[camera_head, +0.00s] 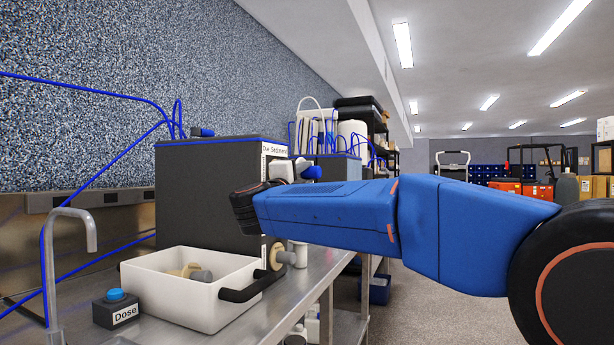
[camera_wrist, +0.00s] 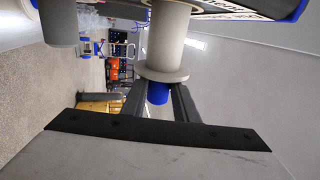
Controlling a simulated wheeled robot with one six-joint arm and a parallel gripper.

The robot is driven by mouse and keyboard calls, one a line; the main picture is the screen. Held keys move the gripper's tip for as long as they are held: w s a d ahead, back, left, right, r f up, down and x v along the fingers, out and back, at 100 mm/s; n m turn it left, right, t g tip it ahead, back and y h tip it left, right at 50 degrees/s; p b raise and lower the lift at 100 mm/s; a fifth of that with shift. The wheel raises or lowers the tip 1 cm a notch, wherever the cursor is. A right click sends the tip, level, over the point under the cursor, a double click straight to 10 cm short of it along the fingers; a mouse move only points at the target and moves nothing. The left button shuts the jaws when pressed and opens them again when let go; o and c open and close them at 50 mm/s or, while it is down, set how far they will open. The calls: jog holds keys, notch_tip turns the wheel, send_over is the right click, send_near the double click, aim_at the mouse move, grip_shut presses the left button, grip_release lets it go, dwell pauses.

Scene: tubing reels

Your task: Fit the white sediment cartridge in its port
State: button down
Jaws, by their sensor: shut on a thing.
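The white sediment cartridge (camera_wrist: 173,35) is in the wrist view, a pale cylinder with a wide round flange and a blue end. My gripper (camera_wrist: 156,96) is shut on that blue end, with a dark finger on each side. The cartridge's far end runs off the top of the wrist view, toward the labelled housing. In the head view, a white part with a blue end (camera_head: 311,173) shows above my arm, beside the dark housing (camera_head: 207,190) with a "Sediment" label (camera_head: 275,149). The port is hidden; I cannot tell whether the cartridge is in it.
A white tray (camera_head: 176,304) with a beige and grey piece (camera_head: 190,272) stands on the steel counter. A beige piece with a grey end (camera_head: 286,257) is low at the housing's front. A "Dose" button box (camera_head: 116,308) and a tap (camera_head: 92,235) are at left. Blue tubes hang behind.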

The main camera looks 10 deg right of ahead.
jog(key=shift+w+a, duration=0.8)
jog(key=shift+a, duration=0.3)
jog(key=shift+w+a, duration=0.75)
jog(key=shift+a, duration=0.3)
jog(key=shift+w+a, duration=0.8)
jog(key=shift+a, duration=0.3)
jog(key=c, duration=1.3)
grip_release()
jog(key=v, duration=1.7)
jog(key=shift+s, duration=0.15)
